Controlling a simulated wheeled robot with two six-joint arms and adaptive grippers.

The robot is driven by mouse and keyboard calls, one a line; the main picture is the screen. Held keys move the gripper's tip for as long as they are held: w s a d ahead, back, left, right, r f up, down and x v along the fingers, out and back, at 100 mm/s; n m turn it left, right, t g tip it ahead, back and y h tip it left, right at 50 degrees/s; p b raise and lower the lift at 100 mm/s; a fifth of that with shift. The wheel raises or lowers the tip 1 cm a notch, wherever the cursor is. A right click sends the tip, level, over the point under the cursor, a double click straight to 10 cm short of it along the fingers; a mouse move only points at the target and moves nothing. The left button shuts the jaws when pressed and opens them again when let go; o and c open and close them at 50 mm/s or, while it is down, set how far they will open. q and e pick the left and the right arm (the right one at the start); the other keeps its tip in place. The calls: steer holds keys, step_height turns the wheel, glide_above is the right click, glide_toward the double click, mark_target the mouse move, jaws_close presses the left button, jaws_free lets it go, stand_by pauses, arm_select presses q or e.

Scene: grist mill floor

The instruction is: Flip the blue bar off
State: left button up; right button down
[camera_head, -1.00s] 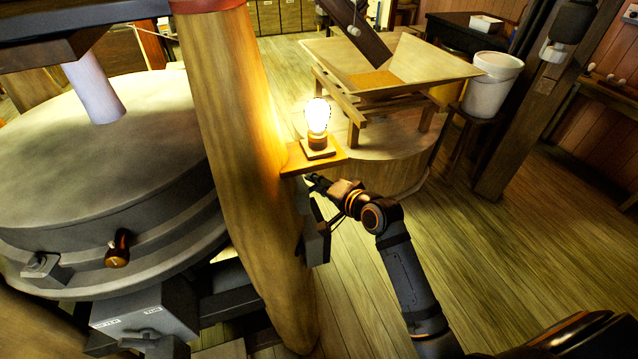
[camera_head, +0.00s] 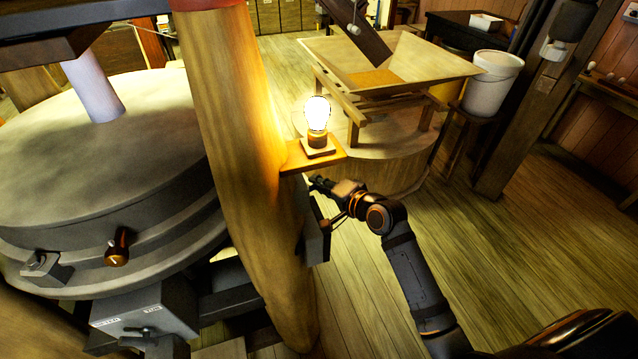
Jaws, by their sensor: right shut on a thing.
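My right gripper (camera_head: 320,184) is beside the wooden post, just below the small lamp shelf and at the upper end of a dark box (camera_head: 317,236) on the post's side. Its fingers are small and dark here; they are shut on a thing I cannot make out. No blue bar can be told apart; the box's face is turned away from me and partly hidden by the post. The lamp bulb (camera_head: 317,115) on the shelf (camera_head: 296,158) is lit. My left gripper is not in view.
The thick wooden post (camera_head: 232,130) stands close on the left of the gripper. A round millstone (camera_head: 100,160) fills the left side. A wooden hopper (camera_head: 440,72) stands behind, with a white bucket (camera_head: 492,82) to its right. The floor at right is clear.

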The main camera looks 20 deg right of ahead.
steer(key=shift+d+f+m+y+b, duration=0.1)
steer(key=shift+f+m+y+b, duration=0.3)
steer(key=shift+m, duration=0.2)
step_height(320, 180, down, 2)
steer(key=m+t+y+b, duration=0.1)
steer(key=m+b, duration=0.1)
steer(key=m+t+y+b, duration=0.1)
steer(key=m+b, duration=0.1)
steer(key=b, duration=0.1)
steer(key=shift+m+b, duration=0.3)
steer(key=shift+a+f+m+t+y+b, duration=0.15)
steer(key=shift+m+t+b, duration=0.1)
steer(key=shift+m+b, duration=0.25)
steer(key=shift+a+m+t+y+b, duration=0.15)
steer(key=shift+m+t+b, duration=0.1)
steer(key=shift+m+b, duration=0.25)
steer(key=shift+d, duration=0.1)
steer(key=c, duration=1.3)
jaws_free()
steer(key=shift+c, duration=0.2)
